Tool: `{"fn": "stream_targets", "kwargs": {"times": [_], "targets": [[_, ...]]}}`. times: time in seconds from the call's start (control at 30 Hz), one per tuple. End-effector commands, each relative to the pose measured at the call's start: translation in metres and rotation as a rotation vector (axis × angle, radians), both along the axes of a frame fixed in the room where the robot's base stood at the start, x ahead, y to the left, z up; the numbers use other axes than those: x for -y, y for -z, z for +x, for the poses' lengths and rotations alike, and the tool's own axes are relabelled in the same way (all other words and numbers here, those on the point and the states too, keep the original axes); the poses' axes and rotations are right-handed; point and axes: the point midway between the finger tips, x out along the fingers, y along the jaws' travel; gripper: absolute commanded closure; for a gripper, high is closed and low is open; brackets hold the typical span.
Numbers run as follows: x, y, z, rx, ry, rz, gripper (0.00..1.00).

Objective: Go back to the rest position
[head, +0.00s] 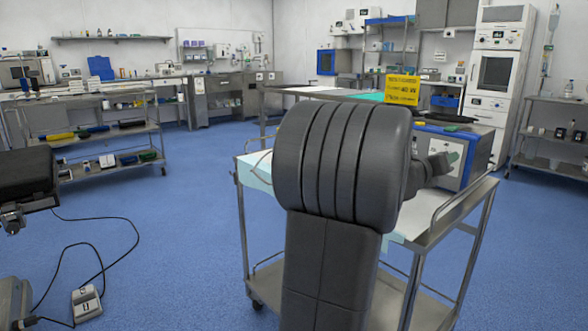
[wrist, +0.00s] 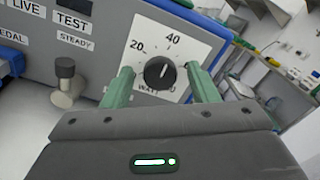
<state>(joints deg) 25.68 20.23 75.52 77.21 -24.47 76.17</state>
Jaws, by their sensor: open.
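My gripper (wrist: 160,70) is open in the wrist view, with its two green fingers spread. They point at a blue device (wrist: 105,42) with a black knob (wrist: 159,73) on a white dial plate marked 20 and 40. The knob shows between the fingertips, with a gap on each side. In the head view the gripper (head: 447,163) is small, in front of the device's front panel (head: 467,163), partly hidden behind my dark arm. Whether the fingers touch the panel cannot be told.
The device stands on a metal cart (head: 443,217) with raised rails. A yellow sign (head: 402,89) stands behind my arm. A shelf trolley (head: 100,135) is at left, and a pedal with cable (head: 87,302) lies on the floor. The blue floor (head: 180,215) left of the cart is clear.

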Motion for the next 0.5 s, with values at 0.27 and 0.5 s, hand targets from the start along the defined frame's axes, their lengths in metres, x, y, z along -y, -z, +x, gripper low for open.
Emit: {"fn": "stream_targets", "kwargs": {"times": [0.27, 0.5], "targets": [[-0.0007, -0.0050, 0.0005, -0.285, -0.002, -0.241, 0.46], [-0.0002, -0.0048, -0.0001, -0.511, -0.001, -0.433, 0.46]]}}
